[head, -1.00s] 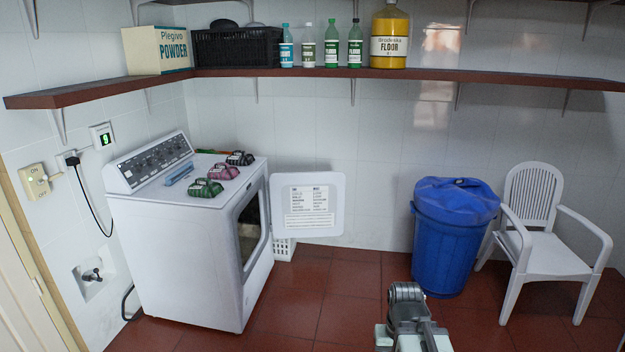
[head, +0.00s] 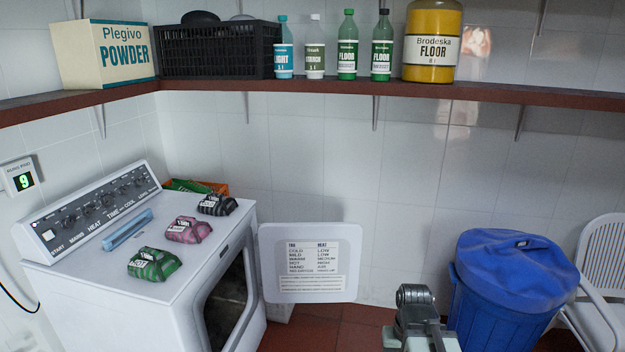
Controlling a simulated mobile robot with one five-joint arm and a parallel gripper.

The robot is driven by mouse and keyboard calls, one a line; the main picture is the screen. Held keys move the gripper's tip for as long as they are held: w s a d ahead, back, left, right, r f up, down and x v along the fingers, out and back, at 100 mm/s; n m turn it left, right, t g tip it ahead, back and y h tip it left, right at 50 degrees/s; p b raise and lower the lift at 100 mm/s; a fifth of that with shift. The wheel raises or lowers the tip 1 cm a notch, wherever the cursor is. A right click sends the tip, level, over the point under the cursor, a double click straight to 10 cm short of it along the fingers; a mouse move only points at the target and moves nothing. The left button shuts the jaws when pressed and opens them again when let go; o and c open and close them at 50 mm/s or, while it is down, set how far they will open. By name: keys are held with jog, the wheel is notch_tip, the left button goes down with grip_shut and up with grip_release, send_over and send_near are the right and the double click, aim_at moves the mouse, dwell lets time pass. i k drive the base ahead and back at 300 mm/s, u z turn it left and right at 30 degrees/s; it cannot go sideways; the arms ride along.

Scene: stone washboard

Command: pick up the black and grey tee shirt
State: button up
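The black and grey tee shirt (head: 217,204) is a small folded bundle with a light label, lying on the back right of the white dryer's top (head: 190,262). A pink folded shirt (head: 187,230) and a green folded shirt (head: 155,264) lie in front of it in a row, apart from it. Part of my arm shows at the bottom of the head view, right of the open dryer door and well away from the shirts. No gripper fingers can be made out.
The dryer's round-cornered door (head: 310,285) stands open to the right. A blue tool-like bar (head: 127,229) lies by the control panel. A blue lidded bin (head: 508,290) and white chair (head: 600,285) stand at right. A brown shelf (head: 330,92) with bottles runs above. Red floor shows between.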

aim_at(215, 204)
jog(key=i, duration=3.2)
jog(key=u, duration=4.3)
